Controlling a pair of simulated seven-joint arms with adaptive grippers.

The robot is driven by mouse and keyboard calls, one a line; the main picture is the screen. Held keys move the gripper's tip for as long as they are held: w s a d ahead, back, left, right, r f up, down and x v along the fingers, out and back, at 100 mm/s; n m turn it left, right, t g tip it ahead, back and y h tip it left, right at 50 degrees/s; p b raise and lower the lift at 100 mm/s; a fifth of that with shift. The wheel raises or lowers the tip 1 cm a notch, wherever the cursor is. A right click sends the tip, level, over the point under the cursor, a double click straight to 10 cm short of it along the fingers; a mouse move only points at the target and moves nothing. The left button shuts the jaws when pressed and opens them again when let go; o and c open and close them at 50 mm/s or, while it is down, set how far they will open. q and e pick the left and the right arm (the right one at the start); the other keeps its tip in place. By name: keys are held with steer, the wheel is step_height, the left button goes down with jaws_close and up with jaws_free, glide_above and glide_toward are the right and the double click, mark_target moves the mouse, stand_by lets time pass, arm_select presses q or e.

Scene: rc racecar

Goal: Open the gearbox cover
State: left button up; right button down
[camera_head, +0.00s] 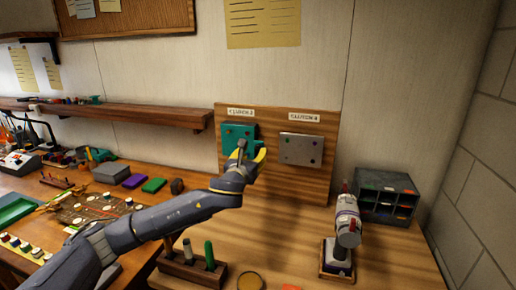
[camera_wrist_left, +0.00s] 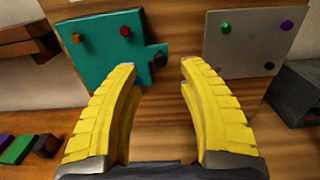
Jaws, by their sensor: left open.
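A teal cover plate (camera_head: 236,131) is mounted on the upright wooden board, left of a grey metal plate (camera_head: 301,149). I cannot tell for sure which is the gearbox cover. In the left wrist view the teal plate (camera_wrist_left: 99,57) has an orange and a red knob, and a tab on its right side with a dark knob (camera_wrist_left: 159,57). The grey plate (camera_wrist_left: 252,40) has green, purple and dark knobs. My left gripper (camera_head: 254,154) is open and empty in front of the board, its yellow fingers (camera_wrist_left: 158,85) spread below and between the plates. My right gripper is not in view.
A grey compartment box (camera_head: 386,197) and a white device on a stand (camera_head: 345,228) stand at the right. A wooden rack (camera_head: 190,268) with green-handled tools is at the front. A wooden shelf (camera_head: 120,112) runs along the wall. The bench before the board is mostly clear.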

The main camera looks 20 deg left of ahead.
mark_target(257, 147)
arm_select(q)
steer(key=shift+w, duration=3.15)
steer(key=shift+c, duration=0.2)
jaws_close()
steer(key=shift+r, duration=0.1)
